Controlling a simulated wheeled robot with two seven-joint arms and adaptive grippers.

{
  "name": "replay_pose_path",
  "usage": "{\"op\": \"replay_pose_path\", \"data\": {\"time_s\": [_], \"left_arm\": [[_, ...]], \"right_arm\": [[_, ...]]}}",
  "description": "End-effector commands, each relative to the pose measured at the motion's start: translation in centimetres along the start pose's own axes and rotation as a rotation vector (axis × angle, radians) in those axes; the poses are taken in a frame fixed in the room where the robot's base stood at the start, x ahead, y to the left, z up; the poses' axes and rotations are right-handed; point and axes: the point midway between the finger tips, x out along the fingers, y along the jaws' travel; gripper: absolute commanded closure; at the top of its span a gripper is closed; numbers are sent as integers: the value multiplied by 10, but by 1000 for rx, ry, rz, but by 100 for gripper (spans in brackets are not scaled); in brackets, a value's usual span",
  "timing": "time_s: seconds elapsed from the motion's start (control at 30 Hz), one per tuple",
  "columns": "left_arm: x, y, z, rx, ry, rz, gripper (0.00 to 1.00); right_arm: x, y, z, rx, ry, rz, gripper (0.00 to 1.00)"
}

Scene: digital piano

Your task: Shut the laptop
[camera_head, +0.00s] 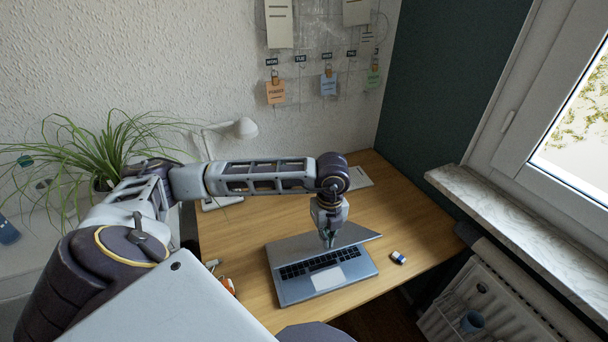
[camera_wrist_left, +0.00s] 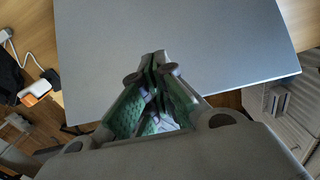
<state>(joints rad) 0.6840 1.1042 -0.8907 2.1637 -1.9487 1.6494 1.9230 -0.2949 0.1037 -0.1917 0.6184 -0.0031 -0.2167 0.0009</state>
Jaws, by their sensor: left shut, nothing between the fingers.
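The laptop stands partly open on the wooden desk. Its base (camera_head: 328,283), with dark keys and a pale touchpad, faces me, and its grey lid (camera_head: 290,248) leans forward over the far part of the keyboard. In the left wrist view the lid's plain grey outer face (camera_wrist_left: 220,50) fills most of the picture. My left gripper (camera_head: 331,242) is shut and empty, pointing down at the lid; its fingertips (camera_wrist_left: 154,62) show against that face. I cannot tell whether they touch it. My right gripper is not in view.
A white lamp (camera_head: 238,129) and a leafy plant (camera_head: 90,150) stand at the left. A window sill (camera_head: 500,220) and radiator are at the right.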

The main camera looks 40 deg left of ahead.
Motion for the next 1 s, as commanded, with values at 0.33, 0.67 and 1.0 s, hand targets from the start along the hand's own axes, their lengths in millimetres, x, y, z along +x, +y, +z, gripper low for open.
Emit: {"op": "replay_pose_path", "data": {"time_s": [0.33,0.67,1.0], "left_arm": [[4,0,-5,1,1,0,100],[6,0,-7,1,1,0,100],[18,0,-16,1,1,-1,100]], "right_arm": [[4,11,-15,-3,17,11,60],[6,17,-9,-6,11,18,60],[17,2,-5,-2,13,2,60]]}}
